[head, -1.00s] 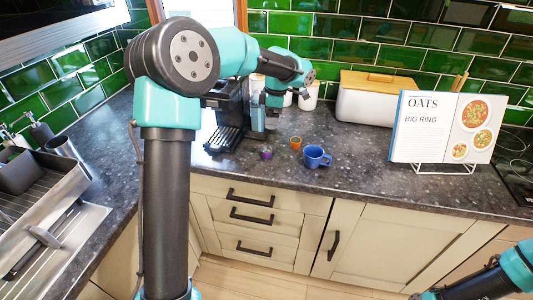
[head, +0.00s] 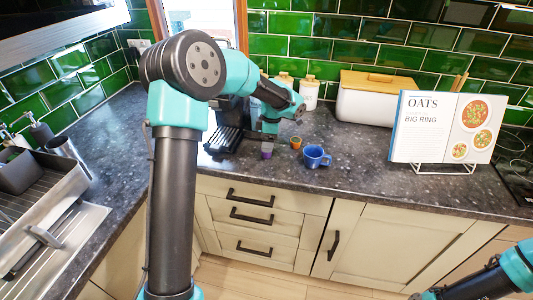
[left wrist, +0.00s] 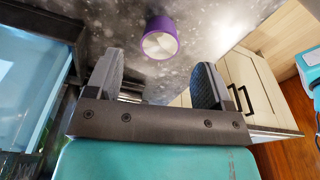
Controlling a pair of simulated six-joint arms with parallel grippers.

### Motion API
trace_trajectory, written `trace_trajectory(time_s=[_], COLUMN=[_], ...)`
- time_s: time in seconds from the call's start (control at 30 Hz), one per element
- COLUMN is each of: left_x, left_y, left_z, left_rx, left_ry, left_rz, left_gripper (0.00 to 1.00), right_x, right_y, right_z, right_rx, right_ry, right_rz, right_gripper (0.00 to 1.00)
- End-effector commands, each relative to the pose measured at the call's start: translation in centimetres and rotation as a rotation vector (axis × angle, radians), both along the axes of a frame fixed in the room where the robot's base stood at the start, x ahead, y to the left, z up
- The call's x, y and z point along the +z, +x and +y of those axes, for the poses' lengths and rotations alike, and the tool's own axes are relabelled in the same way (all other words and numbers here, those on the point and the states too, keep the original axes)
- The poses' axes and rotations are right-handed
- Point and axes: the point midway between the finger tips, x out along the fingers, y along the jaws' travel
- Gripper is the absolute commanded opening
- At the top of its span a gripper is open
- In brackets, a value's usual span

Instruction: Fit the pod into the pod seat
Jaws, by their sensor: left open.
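The purple pod (head: 266,153) with a pale top stands on the dark counter in front of the coffee machine (head: 226,138). My left gripper (head: 268,143) is just above it, open and empty. In the left wrist view the pod (left wrist: 160,38) shows beyond the open fingers of the left gripper (left wrist: 156,84), roughly centred between them and apart from both. The pod seat cannot be made out; my left arm covers much of the machine. Of my right arm only links show at the lower right in the head view; its gripper does not show.
A small orange cup-like piece (head: 296,142) and a blue mug (head: 316,157) stand close to the right of the pod. A white bread bin (head: 373,103) and a recipe book on a stand (head: 440,128) are further right. The counter's front edge is near.

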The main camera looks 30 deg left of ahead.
Motion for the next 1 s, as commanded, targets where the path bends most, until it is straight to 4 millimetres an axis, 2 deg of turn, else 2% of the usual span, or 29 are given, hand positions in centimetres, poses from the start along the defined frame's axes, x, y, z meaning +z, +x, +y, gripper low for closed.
trace_trajectory(time_s=[0.47,0.97,1.0], left_x=[-5.0,-5.1,-5.1], left_y=[-0.2,-0.2,-0.2], left_z=[0.4,0.4,0.4], left_rx=[0.0,0.0,0.0], left_ry=[-0.001,0.0,0.0], left_rz=[0.003,0.001,0.001], left_gripper=[0.75,0.75,0.72], right_x=[0.0,0.0,0.0], right_y=[0.0,0.0,0.0], right_z=[0.0,0.0,0.0], right_rx=[0.0,0.0,0.0], right_ry=[0.0,0.0,0.0], right_rz=[0.0,0.0,0.0], right_gripper=[0.43,0.43,0.43])
